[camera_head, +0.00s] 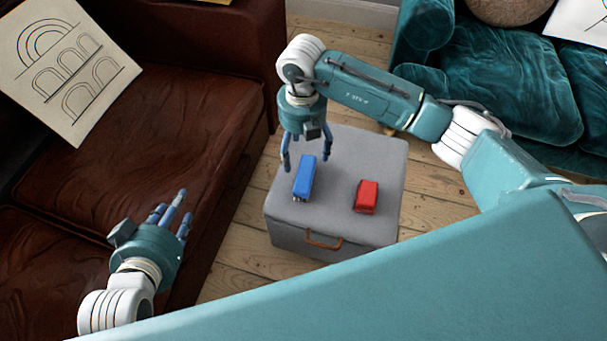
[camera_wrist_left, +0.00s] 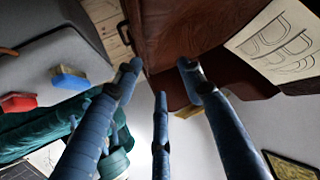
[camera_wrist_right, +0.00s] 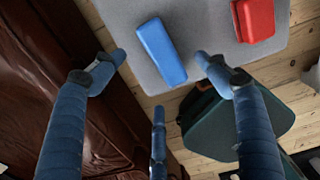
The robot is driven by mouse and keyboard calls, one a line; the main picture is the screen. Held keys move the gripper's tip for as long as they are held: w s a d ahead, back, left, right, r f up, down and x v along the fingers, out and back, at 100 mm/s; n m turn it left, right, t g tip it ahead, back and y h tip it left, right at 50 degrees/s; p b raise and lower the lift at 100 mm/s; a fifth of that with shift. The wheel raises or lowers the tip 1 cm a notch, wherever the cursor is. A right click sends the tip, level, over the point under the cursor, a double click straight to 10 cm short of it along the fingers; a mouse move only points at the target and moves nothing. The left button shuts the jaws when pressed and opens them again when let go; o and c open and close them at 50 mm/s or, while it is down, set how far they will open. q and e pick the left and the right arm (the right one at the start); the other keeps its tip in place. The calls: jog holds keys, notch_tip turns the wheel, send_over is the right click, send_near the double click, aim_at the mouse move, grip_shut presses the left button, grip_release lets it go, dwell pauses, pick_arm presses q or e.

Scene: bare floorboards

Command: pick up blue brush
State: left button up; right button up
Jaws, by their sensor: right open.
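The blue brush (camera_head: 304,177) lies on top of a grey ottoman (camera_head: 378,226), near its left side. It also shows as a blue block in the right wrist view (camera_wrist_right: 161,51) and in the left wrist view (camera_wrist_left: 70,78). My right gripper (camera_head: 307,165) is open above the brush, with fingers spread to either side of it and no contact that I can see. In the right wrist view its fingers (camera_wrist_right: 160,75) are apart and empty. My left gripper (camera_head: 172,212) hangs over the brown sofa, its fingers (camera_wrist_left: 158,85) apart and empty.
A red brush-like block (camera_head: 366,196) lies on the ottoman to the right of the blue one. A brown leather sofa (camera_head: 190,110) stands at the left and a teal velvet sofa (camera_head: 510,85) at the back right. Bare floorboards (camera_head: 245,240) lie between them.

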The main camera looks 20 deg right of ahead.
aim_at(301, 172)
notch_tip(301, 172, down, 5)
jog(key=shift+r+b, duration=0.1)
jog(key=shift+b, duration=0.45)
jog(key=shift+s+a+f, duration=0.1)
jog(key=shift+f, duration=0.15)
notch_tip(301, 172, down, 5)
jog(key=shift+a+r+b, duration=0.1)
jog(key=shift+a+b, duration=0.05)
jog(key=shift+b, duration=0.85)
pick_arm(q)
jog(key=w+d+r+t+h, duration=0.1)
jog(key=r+t, duration=0.3)
jog(key=r, duration=0.4)
jog(key=w+d+r+t+h, duration=0.2)
jog(key=w+r+t, duration=0.2)
jog(key=r, duration=0.5)
jog(key=shift+d+r+t, duration=0.25)
jog(key=shift+d+t, duration=0.05)
jog(key=shift+t, duration=0.2)
pick_arm(e)
jog(key=c, duration=1.3)
